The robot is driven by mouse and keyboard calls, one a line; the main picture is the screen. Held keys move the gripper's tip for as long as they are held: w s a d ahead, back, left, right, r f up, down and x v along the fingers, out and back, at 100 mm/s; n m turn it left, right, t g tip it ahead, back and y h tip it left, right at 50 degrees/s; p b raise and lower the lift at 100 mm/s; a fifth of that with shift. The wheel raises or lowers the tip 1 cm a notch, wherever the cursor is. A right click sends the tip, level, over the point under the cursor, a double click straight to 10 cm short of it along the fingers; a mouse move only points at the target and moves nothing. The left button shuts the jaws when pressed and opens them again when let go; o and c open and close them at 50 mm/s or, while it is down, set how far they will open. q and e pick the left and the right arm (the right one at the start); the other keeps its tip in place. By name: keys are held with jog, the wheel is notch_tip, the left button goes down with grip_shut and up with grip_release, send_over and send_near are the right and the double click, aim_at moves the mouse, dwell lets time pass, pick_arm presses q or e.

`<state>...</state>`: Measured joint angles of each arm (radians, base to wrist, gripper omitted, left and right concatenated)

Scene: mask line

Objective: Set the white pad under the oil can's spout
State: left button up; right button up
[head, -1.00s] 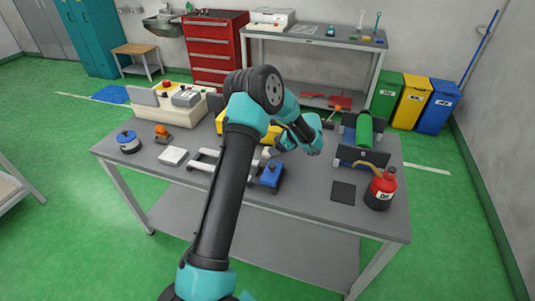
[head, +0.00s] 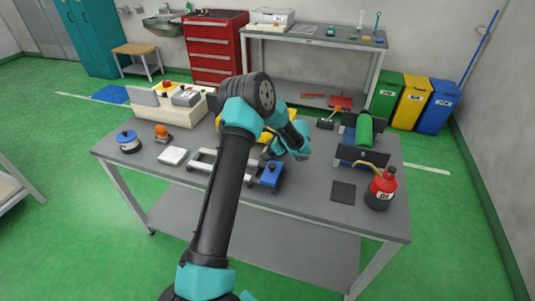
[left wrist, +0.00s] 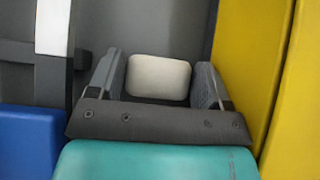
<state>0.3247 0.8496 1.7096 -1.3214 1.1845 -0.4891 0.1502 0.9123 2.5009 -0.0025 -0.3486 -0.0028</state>
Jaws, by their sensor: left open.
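The white pad (left wrist: 159,77), a pale rounded block, shows in the left wrist view between the two fingers of my left gripper (left wrist: 160,80). The fingers are open, with a gap on each side of the pad. In the head view my left gripper (head: 268,152) points down at the table between the yellow object and the blue-topped fixture, and its arm hides most of that spot. The red oil can (head: 381,188) stands at the table's right front, its brass spout (head: 366,165) reaching left. A dark square mat (head: 343,192) lies left of the can. My right gripper is not in view.
The yellow object (left wrist: 240,75) stands close right of my gripper in the wrist view, the blue block (left wrist: 28,140) at left. A green roller in a dark stand (head: 364,130) is behind the can. A white square item (head: 173,155) lies at left.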

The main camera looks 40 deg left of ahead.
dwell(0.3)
pick_arm(q)
jog(key=c, duration=0.6)
jog(key=shift+r, duration=0.1)
notch_tip(320, 180, up, 18)
dwell(0.4)
dwell(0.4)
